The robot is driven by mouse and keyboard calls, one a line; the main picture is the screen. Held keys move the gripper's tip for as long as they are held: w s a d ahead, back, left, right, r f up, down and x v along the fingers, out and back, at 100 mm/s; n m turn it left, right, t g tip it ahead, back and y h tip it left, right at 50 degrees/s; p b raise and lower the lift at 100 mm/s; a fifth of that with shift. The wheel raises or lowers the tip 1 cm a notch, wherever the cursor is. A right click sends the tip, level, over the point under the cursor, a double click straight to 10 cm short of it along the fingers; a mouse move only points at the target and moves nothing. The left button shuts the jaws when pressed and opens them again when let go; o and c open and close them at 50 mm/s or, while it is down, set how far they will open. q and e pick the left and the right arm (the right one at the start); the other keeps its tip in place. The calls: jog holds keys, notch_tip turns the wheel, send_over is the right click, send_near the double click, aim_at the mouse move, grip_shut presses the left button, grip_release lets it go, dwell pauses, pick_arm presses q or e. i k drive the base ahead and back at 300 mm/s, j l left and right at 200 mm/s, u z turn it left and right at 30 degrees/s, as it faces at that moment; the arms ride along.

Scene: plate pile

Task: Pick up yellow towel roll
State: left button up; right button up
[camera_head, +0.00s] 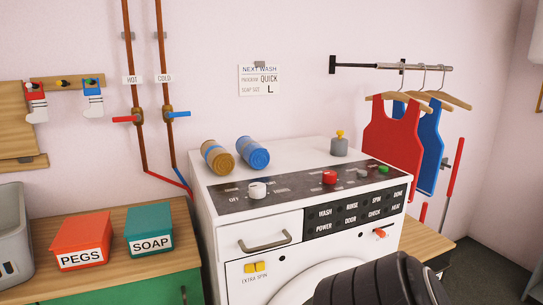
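The yellow towel roll (217,157), a brownish-yellow cylinder with a blue-grey band, lies on its side on top of the white washing machine (309,160), towards the back left. A blue towel roll (253,153) lies just to its right, with a small gap between them. Neither gripper's fingers show in the head view. A black ribbed part, seemingly one of my arm links, covers the bottom right of the machine front and part of its door.
The machine's sloped panel has a white knob (258,190), a red knob (330,177) and a green button (383,169). A grey piece with a yellow top (339,145) stands behind. Red PEGS (82,239) and green SOAP (149,229) boxes stand left.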

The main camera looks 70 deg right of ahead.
aim_at(222, 162)
jog(key=z, duration=1.3)
